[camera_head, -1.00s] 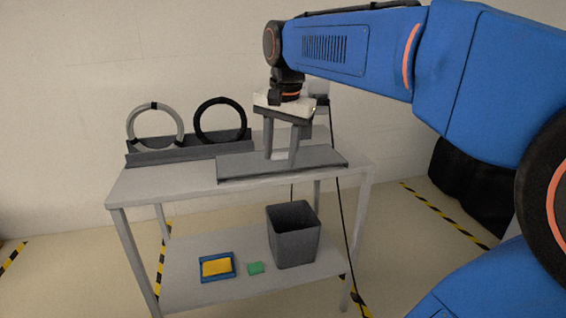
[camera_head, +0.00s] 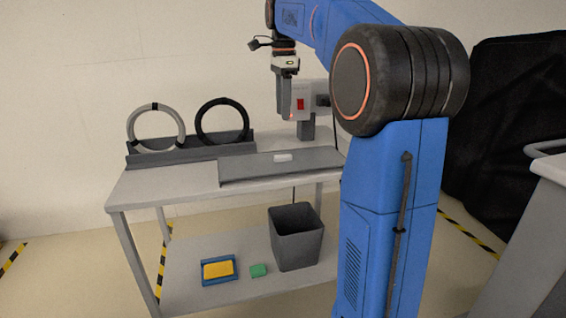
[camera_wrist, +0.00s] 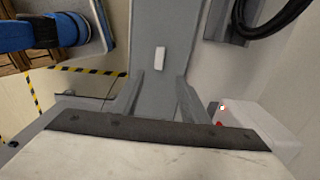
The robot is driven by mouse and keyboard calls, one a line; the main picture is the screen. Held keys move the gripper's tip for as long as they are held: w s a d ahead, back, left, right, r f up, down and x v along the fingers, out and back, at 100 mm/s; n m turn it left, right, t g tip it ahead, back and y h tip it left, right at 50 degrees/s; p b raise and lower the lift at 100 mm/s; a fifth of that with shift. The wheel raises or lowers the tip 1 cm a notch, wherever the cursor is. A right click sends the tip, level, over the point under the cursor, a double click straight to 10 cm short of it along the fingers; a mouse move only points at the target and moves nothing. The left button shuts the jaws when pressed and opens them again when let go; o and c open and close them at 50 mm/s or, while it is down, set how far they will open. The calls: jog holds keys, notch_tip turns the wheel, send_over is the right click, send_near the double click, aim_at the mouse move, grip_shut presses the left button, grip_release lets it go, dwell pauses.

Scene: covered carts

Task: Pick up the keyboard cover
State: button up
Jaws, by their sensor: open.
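The keyboard cover (camera_head: 245,167) is a long, flat grey panel lying on the cart's top, with a small white handle (camera_head: 282,158) on its upper face. The cover also shows in the wrist view (camera_wrist: 172,25), with the white handle (camera_wrist: 160,58) just beyond my fingertips. My gripper (camera_head: 283,114) is above the cart top, pointing down, with its fingers seen nearly edge-on. In the wrist view my gripper (camera_wrist: 158,80) has its two grey fingers apart, with nothing between them. It appears clear of the cover. Whether a keyboard lies beneath the cover is hidden.
A white device with a red switch (camera_head: 301,104) stands on a grey post just right of my fingers. A grey ring (camera_head: 131,128) and a black ring (camera_head: 199,123) stand in a rack at left. The lower shelf holds a bin (camera_head: 297,245), a blue-and-yellow tray (camera_head: 203,280) and a green block (camera_head: 259,271).

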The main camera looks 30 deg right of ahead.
aim_at(283, 156)
notch_tip(283, 156, down, 14)
jog(key=shift+s+f, duration=0.1)
jog(key=shift+f, duration=0.1)
dwell(0.5)
jog(key=shift+c, duration=0.3)
grip_shut()
